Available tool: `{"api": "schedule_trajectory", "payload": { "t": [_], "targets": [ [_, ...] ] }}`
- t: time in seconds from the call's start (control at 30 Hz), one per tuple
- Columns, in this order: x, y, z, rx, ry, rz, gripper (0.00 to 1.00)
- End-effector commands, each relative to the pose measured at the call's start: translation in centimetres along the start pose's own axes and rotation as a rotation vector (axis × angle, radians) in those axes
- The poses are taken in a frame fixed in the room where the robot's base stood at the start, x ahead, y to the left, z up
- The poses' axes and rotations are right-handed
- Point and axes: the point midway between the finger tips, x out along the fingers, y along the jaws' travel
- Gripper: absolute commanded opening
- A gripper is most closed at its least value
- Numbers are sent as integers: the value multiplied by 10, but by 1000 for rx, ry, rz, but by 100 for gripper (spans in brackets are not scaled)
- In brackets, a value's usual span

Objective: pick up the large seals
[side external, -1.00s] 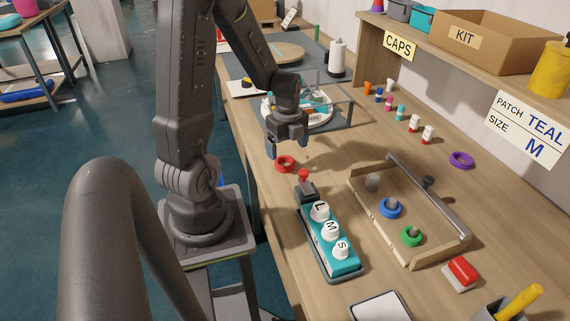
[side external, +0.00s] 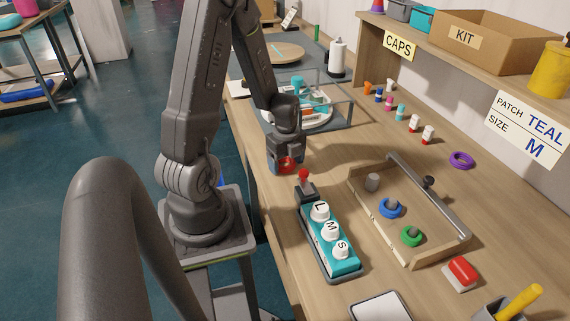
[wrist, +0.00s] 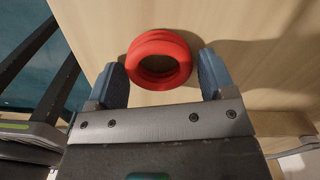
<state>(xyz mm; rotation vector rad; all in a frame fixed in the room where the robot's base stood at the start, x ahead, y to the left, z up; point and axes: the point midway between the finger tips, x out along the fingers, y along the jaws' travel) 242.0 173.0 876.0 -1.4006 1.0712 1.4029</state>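The large seals appear to be the red rings (wrist: 159,60). In the wrist view they look like a short stack lying flat on the wooden bench. In the wrist view the fingers of my gripper (wrist: 161,75) are apart, one on each side of the rings, with a small gap visible at each side. Nothing is held.
A teal box (side external: 332,243) with L, M and S buttons and a red-knobbed lever (side external: 304,175) stand close in front. A wooden frame (side external: 442,257) holds a bare grey peg (side external: 372,182), a blue ring (side external: 390,208) and a green ring (side external: 411,236).

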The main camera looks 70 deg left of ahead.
Motion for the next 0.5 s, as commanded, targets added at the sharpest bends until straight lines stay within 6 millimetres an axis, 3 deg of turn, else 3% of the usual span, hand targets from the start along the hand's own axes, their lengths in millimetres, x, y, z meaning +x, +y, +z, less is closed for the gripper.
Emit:
{"api": "schedule_trajectory", "payload": {
  "t": [0.37,0.5],
  "targets": [
    [0,0,0,0,0,0,40],
    [0,0,0,0,0,0,39]
  ]
}}
